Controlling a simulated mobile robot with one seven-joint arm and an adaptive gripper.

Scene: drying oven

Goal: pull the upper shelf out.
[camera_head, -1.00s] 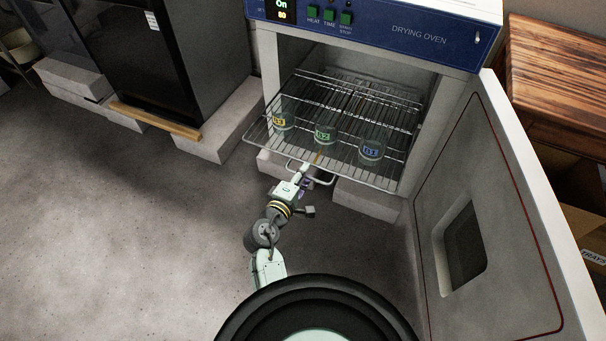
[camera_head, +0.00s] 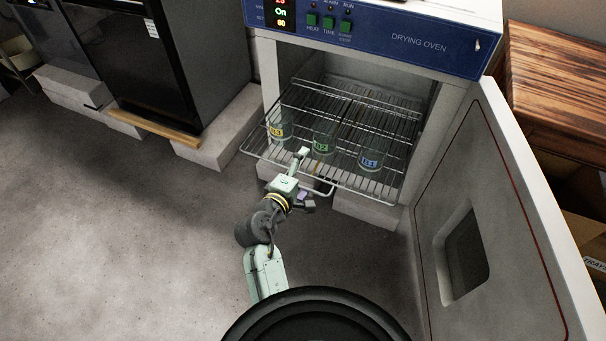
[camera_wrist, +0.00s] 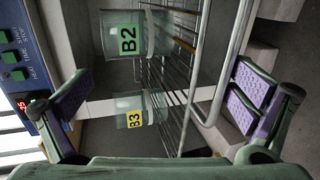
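A wire shelf (camera_head: 300,165) sticks well out of the open drying oven (camera_head: 390,35), with a loop handle (camera_head: 325,190) at its front. Glass beakers stand on it: B3 (camera_head: 278,128), B2 (camera_head: 323,143) and B1 (camera_head: 370,158). My gripper (camera_head: 301,154) is at the shelf's front edge, level with or above it, beside the handle. In the wrist view my gripper (camera_wrist: 165,98) is open, its two purple-padded fingers wide apart. The handle bar (camera_wrist: 221,75) shows between them, closer to the right finger, with beakers B2 (camera_wrist: 130,38) and B3 (camera_wrist: 136,118) beyond. Whether a pad touches is unclear.
The oven door (camera_head: 490,220) stands open on the right. A wooden table (camera_head: 555,80) is behind it. A dark cabinet (camera_head: 150,75) on pale blocks (camera_head: 215,140) stands to the left. The floor at front left is clear.

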